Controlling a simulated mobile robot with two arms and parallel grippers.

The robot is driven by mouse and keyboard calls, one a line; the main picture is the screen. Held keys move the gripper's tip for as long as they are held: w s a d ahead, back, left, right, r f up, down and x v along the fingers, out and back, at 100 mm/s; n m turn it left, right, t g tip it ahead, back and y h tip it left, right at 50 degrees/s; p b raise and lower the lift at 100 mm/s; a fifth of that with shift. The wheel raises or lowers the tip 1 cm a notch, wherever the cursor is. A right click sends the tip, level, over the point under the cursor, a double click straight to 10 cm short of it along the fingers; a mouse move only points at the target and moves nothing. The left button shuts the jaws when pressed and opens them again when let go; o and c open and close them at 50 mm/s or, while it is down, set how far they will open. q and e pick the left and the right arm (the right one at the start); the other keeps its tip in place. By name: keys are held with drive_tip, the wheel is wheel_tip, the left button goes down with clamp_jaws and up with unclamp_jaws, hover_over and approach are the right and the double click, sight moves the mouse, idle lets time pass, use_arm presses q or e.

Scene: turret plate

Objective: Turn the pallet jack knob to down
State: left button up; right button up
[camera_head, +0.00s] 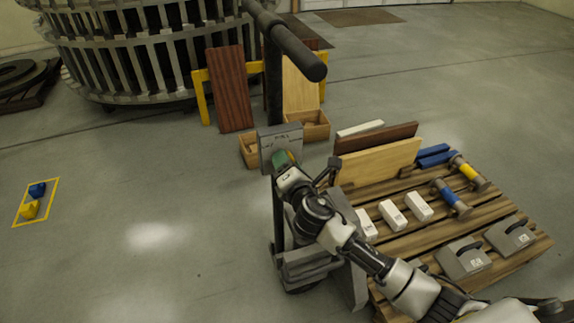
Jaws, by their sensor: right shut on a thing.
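The grey pallet jack (276,95) stands upright at the middle, with its black handle bar (295,50) at the top. A grey plate (289,133) with small lettering is fixed on its post; I cannot read all of the lettering. A small green knob (281,158) sits at the lower part of this plate. My right arm reaches in from the lower right, and my right gripper (286,166) is shut on the knob. The gripper hides part of the knob, so I cannot tell its setting. My left gripper is not in view.
A wooden pallet (400,225) at right carries boards, white blocks (391,216), blue and yellow rollers (467,173) and grey weights (463,259). Wooden boxes (305,126) and a barred metal drum (150,55) stand behind. A yellow floor frame (52,184) lies left; floor between is clear.

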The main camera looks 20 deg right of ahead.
drive_tip(key=m, duration=1.1)
drive_tip(key=shift+f+m, duration=0.15)
drive_tip(key=shift+m, duration=0.25)
idle(0.3)
drive_tip(key=o, duration=0.9)
drive_tip(key=shift+o, duration=0.2)
drive_tip(key=s, duration=1)
drive_tip(key=shift+s+d, duration=0.25)
drive_tip(key=shift+s, duration=0.15)
